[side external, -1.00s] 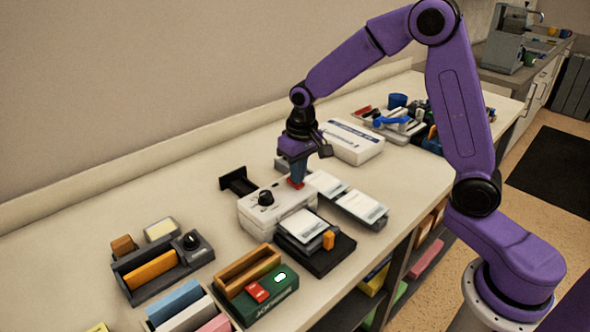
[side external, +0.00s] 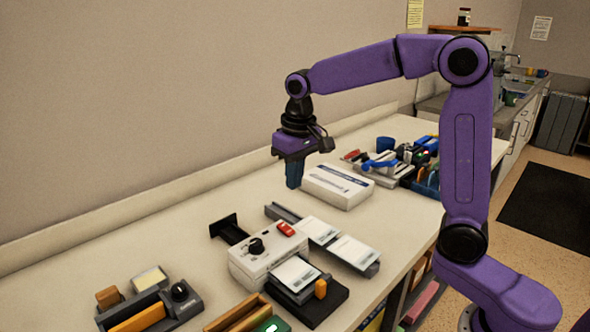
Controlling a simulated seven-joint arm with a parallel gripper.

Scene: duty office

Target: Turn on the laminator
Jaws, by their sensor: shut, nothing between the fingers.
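The laminator (side external: 262,262) appears to be the white box with a black knob (side external: 256,246) on the counter, in the side external view. A red switch (side external: 286,229) sits on its top, at the back right. The switch is uncovered; its position is too small to tell. My gripper (side external: 293,186) points down with its blue fingers shut and empty. It is above the switch and apart from it, in the air. White cards (side external: 296,273) lie on a dark piece at the laminator's front right.
A white box (side external: 338,187) stands behind, with a cluttered group including a blue cup (side external: 386,144) farther back. A dark bracket (side external: 229,229) stands left of the laminator. A grey organizer (side external: 180,302) and wooden tray (side external: 236,315) are in front. The counter's left back is clear.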

